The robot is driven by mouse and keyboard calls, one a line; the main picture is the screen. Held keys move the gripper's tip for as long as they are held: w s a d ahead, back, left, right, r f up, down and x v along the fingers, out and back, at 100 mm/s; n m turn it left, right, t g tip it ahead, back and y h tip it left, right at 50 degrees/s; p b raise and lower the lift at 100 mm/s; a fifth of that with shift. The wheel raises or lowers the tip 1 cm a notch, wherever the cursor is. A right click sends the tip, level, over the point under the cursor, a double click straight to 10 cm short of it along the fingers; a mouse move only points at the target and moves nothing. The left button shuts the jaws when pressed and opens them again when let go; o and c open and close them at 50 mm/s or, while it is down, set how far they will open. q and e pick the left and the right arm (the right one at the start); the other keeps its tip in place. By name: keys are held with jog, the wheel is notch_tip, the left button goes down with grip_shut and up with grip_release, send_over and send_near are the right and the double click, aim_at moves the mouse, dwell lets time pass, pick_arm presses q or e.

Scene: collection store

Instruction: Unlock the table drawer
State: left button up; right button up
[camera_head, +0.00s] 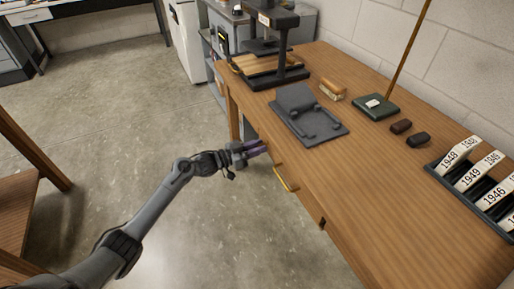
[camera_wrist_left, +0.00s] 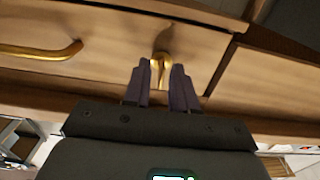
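The wooden table (camera_head: 345,170) has a drawer front (camera_wrist_left: 110,45) with a curved brass handle (camera_wrist_left: 40,51), which also shows in the head view (camera_head: 286,178). A brass key (camera_wrist_left: 161,62) sits at the drawer's lock beside the handle, near the front's edge. My left gripper (camera_head: 262,148) is at the table's front side. In the left wrist view, its two dark fingers (camera_wrist_left: 161,72) are apart, one on each side of the key. I cannot tell whether they touch it. In the head view the key is hidden. My right gripper is not in view.
On the tabletop are a grey book cradle (camera_head: 308,115), a black stand (camera_head: 272,50), a brush (camera_head: 332,89), a green-based rod (camera_head: 375,106), two dark small blocks (camera_head: 401,126) and a tray of year cards (camera_head: 433,170). Open floor (camera_head: 120,120) lies left of the table.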

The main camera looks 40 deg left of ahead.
pick_arm(q)
grip_shut()
jog(key=shift+r+m, duration=0.1)
jog(key=shift+m, duration=0.2)
jog(key=m+p, duration=0.3)
jog(key=m, duration=1.4)
jog(key=shift+f, duration=0.2)
dwell(0.5)
jog(key=shift+o, duration=0.7)
grip_release()
jog(key=shift+d, duration=0.1)
